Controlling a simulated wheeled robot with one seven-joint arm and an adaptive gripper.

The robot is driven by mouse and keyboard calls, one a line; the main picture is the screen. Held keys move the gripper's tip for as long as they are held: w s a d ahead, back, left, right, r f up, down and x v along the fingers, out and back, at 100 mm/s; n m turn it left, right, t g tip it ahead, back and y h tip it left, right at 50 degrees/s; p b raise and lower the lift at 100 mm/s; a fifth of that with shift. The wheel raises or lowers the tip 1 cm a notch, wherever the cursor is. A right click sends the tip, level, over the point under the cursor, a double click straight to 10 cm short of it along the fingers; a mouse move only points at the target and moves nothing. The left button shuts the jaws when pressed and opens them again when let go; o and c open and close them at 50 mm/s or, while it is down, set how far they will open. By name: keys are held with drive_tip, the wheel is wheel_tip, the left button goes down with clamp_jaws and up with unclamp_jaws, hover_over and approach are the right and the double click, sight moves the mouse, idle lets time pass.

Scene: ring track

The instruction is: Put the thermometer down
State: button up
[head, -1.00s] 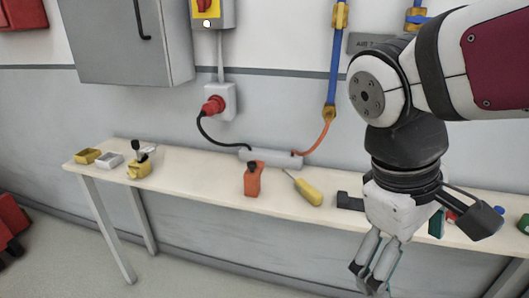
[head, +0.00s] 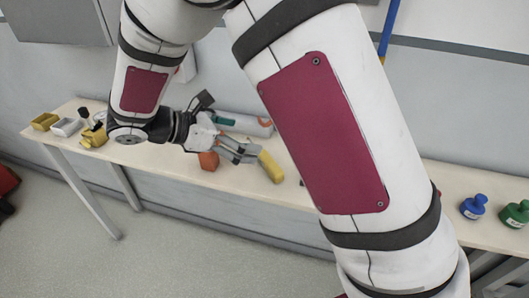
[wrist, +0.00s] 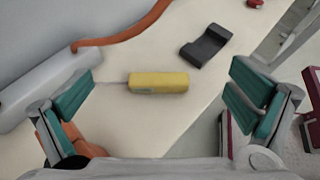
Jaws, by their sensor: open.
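The thermometer, taken to be the yellow-handled thing with a thin stem (head: 270,166), lies on the bench top. In the wrist view its yellow body (wrist: 158,82) lies across the middle, the stem pointing left. My gripper (head: 246,152) is open and empty, pointing at the thermometer from its left in the head view. In the wrist view the teal-padded fingers stand wide apart on either side of the body, with visible gaps. Its height above the bench is hard to tell.
A black cradle (wrist: 206,46) and a grey bar (wrist: 40,92) with an orange cable lie nearby.

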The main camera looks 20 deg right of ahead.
drive_tip(key=b, duration=0.1)
approach(266, 162)
drive_tip(key=x, duration=0.2)
drive_tip(key=shift+d+f, duration=0.15)
drive_tip(key=shift+f, duration=0.2)
drive_tip(key=shift+b+x, duration=0.3)
drive_tip(key=shift+x, duration=3.4)
drive_tip(key=shift+r, duration=0.1)
drive_tip(key=c, duration=1.1)
drive_tip(key=shift+r, duration=0.1)
